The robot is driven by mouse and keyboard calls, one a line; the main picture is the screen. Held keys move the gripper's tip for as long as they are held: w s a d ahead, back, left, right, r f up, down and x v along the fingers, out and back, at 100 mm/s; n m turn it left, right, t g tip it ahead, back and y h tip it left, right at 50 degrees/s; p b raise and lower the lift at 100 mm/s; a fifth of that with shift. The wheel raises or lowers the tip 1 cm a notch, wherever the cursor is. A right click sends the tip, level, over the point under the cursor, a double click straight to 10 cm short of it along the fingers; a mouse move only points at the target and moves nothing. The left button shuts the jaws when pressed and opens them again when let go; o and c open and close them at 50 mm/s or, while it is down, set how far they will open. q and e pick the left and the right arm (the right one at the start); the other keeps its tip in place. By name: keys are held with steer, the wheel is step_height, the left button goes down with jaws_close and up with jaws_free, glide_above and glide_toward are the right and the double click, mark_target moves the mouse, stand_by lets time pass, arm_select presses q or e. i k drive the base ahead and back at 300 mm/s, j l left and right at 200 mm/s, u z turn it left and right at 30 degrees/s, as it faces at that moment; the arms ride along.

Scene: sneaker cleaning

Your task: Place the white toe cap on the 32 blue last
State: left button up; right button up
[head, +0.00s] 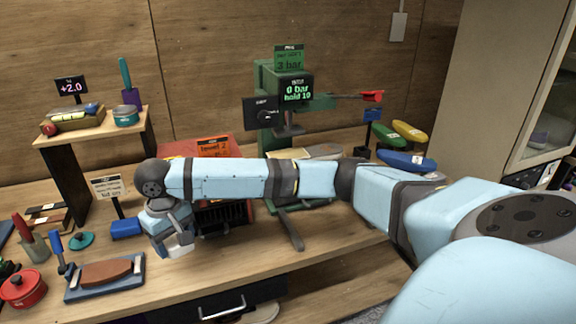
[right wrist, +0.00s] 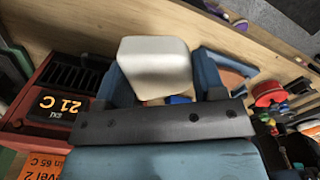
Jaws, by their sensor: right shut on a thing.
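The white toe cap (head: 181,250) is held low at the front left of the bench, partly hidden by my right gripper (head: 174,240). In the right wrist view the toe cap (right wrist: 155,62) sits between the fingers of my right gripper (right wrist: 160,85), which is shut on it. A blue last (head: 406,160) with a small white label lies at the bench's right, beyond my right arm and far from the toe cap. The label is too small to read. My left gripper is not in view.
A green press (head: 283,100) stands at the back middle. Green (head: 388,136) and yellow (head: 410,131) lasts lie near the blue one. A red heater (right wrist: 45,100) is beside my gripper. A blue-grey tray (head: 80,291) with a brown piece and a red pot (head: 22,289) stand front left.

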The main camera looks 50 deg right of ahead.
mark_target(413, 162)
steer(key=z, duration=1.25)
